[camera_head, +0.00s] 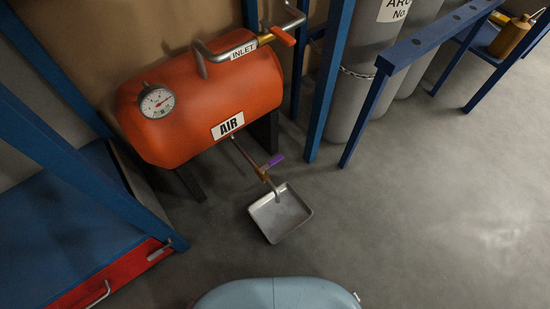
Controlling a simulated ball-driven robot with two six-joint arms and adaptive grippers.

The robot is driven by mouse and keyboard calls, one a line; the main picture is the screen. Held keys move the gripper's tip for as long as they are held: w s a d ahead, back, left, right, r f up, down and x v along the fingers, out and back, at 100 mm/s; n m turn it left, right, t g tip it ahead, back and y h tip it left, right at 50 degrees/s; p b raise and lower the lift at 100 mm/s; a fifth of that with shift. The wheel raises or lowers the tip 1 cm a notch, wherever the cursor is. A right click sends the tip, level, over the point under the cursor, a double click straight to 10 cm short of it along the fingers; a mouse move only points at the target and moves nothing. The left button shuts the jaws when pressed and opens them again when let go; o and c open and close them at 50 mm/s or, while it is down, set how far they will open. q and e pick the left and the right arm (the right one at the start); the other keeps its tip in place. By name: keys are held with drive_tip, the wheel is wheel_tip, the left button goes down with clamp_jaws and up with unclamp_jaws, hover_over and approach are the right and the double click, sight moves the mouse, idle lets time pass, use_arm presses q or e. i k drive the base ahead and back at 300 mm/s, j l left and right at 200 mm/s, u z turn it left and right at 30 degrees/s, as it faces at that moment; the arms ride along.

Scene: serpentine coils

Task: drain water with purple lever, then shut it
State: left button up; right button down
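The purple lever (276,160) sits on a brass drain valve (263,172) below the orange air tank (200,105). The lever points to the right and slightly up, across the drain pipe. The drain pipe's bent outlet (274,191) ends over a square grey metal tray (298,213) on the floor. I cannot make out any water in the tray or coming from the outlet. Neither of my grippers is in view.
An inlet pipe with an orange lever (283,36) runs along the tank's top. A blue frame post (328,85) and grey gas cylinders (370,75) stand right of the tank. A blue bench with a red drawer (115,275) is at left. The floor (410,220) at right is clear.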

sight(278, 158)
drive_tip(key=l+u, duration=0.1)
drive_tip(key=u, duration=0.75)
drive_tip(key=l+u, duration=0.1)
drive_tip(key=u, duration=0.3)
drive_tip(key=l+u, duration=0.1)
drive_tip(key=u, duration=0.3)
drive_tip(key=k+u, duration=0.1)
drive_tip(key=u, duration=0.35)
drive_tip(key=k+l+u, duration=0.1)
drive_tip(key=k+l, duration=0.75)
drive_tip(key=k, duration=0.15)
